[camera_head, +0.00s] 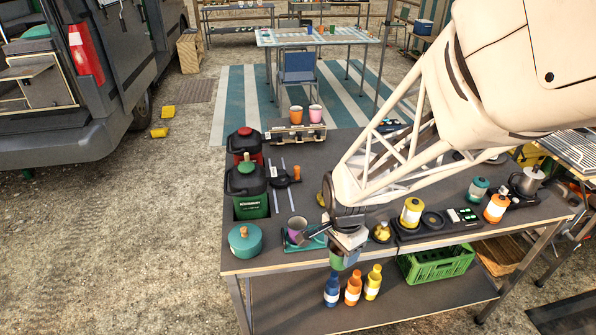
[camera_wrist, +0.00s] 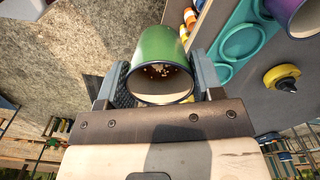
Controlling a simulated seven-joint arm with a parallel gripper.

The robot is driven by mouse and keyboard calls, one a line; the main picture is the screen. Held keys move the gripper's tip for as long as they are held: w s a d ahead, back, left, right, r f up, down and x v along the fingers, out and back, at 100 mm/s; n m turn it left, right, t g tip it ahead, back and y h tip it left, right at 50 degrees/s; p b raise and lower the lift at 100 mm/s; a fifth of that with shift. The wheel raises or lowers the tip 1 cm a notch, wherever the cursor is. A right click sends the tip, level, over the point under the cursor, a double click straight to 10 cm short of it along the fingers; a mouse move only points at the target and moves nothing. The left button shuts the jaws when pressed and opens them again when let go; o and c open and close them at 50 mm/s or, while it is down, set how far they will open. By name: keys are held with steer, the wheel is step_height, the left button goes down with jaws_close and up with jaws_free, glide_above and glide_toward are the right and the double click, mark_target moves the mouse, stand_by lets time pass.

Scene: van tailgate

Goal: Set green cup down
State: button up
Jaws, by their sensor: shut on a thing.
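My gripper (camera_head: 349,246) is shut on the green cup (camera_head: 338,262), which shows below the jaws at the table's front edge. In the wrist view the green cup (camera_wrist: 163,48) sits between both fingers of my gripper (camera_wrist: 162,78). Its dark rim and open mouth face the wrist camera, with small yellowish specks inside. A teal tray (camera_head: 316,243) lies on the table just left of my gripper. In the wrist view the tray (camera_wrist: 243,42) shows round recesses. A purple cup (camera_head: 297,226) stands at the tray's left part. My wrist partly hides the tray's right side.
Blue, orange and yellow bottles (camera_head: 353,287) stand on the lower shelf below my gripper. A teal pot (camera_head: 245,241) is left of the tray. A yellow-topped item (camera_head: 381,232) and a dark holder with canisters (camera_head: 437,224) are on the right. A green crate (camera_head: 437,264) sits below.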

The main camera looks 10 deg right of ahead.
steer(key=shift+s+f+m, duration=0.3)
steer(key=shift+s+f, duration=0.05)
steer(key=shift+s, duration=0.45)
steer(key=shift+w, duration=0.1)
steer(key=shift+w+f, duration=0.25)
steer(key=shift+w, duration=2.4)
steer(key=shift+w+f, duration=0.25)
steer(key=shift+w, duration=2.35)
steer(key=shift+w+f, duration=0.25)
steer(key=shift+w, duration=2.4)
steer(key=shift+f, duration=1.7)
steer(key=shift+f, duration=0.15)
steer(key=o, duration=1)
